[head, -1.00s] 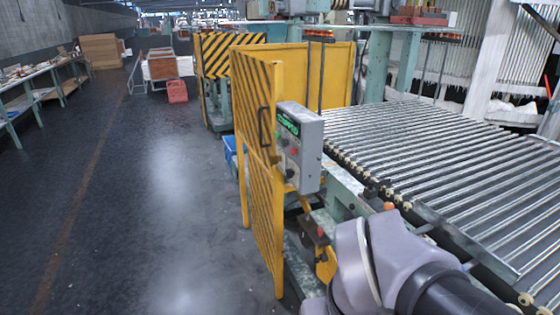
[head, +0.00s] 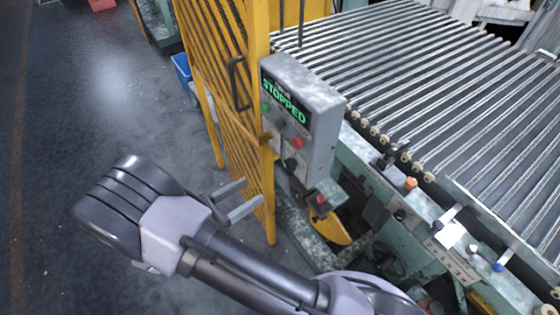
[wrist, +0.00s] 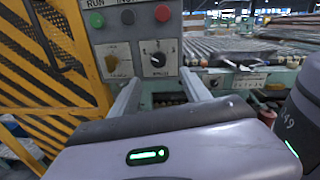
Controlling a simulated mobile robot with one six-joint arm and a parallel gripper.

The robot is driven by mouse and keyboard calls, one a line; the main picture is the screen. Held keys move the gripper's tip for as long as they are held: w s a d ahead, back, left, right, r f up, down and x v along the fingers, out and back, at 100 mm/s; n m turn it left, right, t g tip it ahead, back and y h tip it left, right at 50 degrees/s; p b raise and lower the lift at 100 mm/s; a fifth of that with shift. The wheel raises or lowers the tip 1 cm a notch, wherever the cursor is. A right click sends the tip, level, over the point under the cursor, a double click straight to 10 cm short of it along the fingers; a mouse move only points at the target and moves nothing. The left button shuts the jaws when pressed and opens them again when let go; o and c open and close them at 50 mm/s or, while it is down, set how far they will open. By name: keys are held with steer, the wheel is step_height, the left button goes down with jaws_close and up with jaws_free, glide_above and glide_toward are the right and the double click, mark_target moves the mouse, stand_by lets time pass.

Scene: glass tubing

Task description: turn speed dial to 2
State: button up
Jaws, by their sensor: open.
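The grey control box (head: 312,100) is mounted beside the yellow gate, and its display reads STOPPED. In the wrist view, a black dial on a white scale plate (wrist: 157,59) sits low on the box face. It looks like the speed dial; its numbers are too small to read. It seems to show in the head view as a black knob (head: 290,164). My gripper (head: 252,192) is open and empty, with its two fingers pointing toward the box. In the wrist view, the fingers (wrist: 161,88) stand either side of and below the dial, apart from it.
Green (wrist: 96,19), black (wrist: 128,16) and red (wrist: 162,13) buttons sit above the dial. The yellow mesh gate (head: 222,95) stands close to my gripper. The roller conveyor (head: 440,85) lies right.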

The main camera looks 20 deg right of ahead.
mark_target(286, 167)
steer(key=b+x, duration=0.1)
steer(key=x, duration=1.1)
steer(key=shift+w, duration=0.15)
steer(key=shift+c, duration=0.4)
jaws_close()
steer(key=m, duration=0.6)
steer(key=shift+b, duration=0.3)
steer(key=m+b, duration=0.1)
steer(key=m, duration=0.5)
steer(key=shift+w+h, duration=0.1)
steer(key=shift+h, duration=0.3)
